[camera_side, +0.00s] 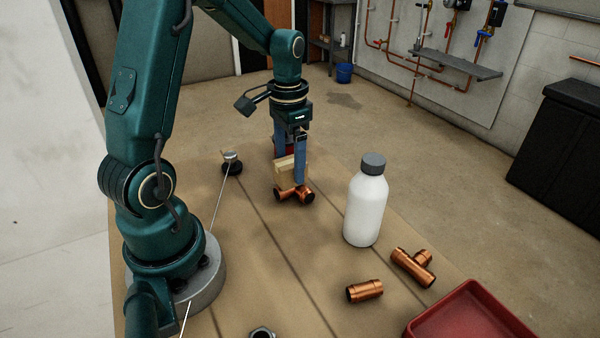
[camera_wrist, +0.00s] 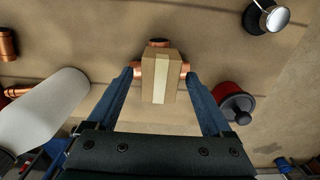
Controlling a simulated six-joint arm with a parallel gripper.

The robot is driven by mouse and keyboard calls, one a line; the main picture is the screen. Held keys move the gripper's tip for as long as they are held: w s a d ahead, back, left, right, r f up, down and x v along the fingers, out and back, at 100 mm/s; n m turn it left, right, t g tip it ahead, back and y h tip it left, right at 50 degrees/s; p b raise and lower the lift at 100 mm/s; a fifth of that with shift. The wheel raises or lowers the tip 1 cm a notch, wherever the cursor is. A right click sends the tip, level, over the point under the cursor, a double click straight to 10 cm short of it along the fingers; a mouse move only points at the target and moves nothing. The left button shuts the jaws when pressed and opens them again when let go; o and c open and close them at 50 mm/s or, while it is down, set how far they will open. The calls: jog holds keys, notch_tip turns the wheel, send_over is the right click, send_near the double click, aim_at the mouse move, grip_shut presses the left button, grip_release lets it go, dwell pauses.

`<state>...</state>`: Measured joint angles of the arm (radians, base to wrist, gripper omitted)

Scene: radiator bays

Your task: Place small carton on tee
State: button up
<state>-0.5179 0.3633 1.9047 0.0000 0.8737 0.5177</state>
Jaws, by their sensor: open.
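The small carton (camera_side: 284,168), a tan box with a pale tape strip, rests on a copper tee (camera_side: 293,195) on the wooden bench. In the wrist view the carton (camera_wrist: 148,78) covers the middle of the tee (camera_wrist: 158,43), whose ends show beyond it on three sides. My gripper (camera_side: 290,175) is low over them, pointing down. In the wrist view its blue fingers (camera_wrist: 160,76) stand apart, one on each side of the carton, with gaps visible. The gripper is open and holds nothing. The exact contact between carton and tee is partly hidden.
A white bottle (camera_side: 366,205) with a grey cap stands right of the gripper. A second copper tee (camera_side: 412,266), a copper coupling (camera_side: 365,291) and a red tray (camera_side: 470,318) lie nearer. A black-based metal item (camera_side: 231,163) is left. A red, black-knobbed item (camera_wrist: 235,102) is close to one finger.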

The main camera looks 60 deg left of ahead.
aim_at(290, 161)
notch_tip(290, 161, up, 10)
jog(key=s+d+t, duration=0.5)
jog(key=s+d, duration=0.4)
jog(key=d, duration=0.4)
jog(key=shift+s+d+t, duration=0.15)
jog(key=shift+d+t, duration=0.15)
jog(key=shift+d, duration=0.05)
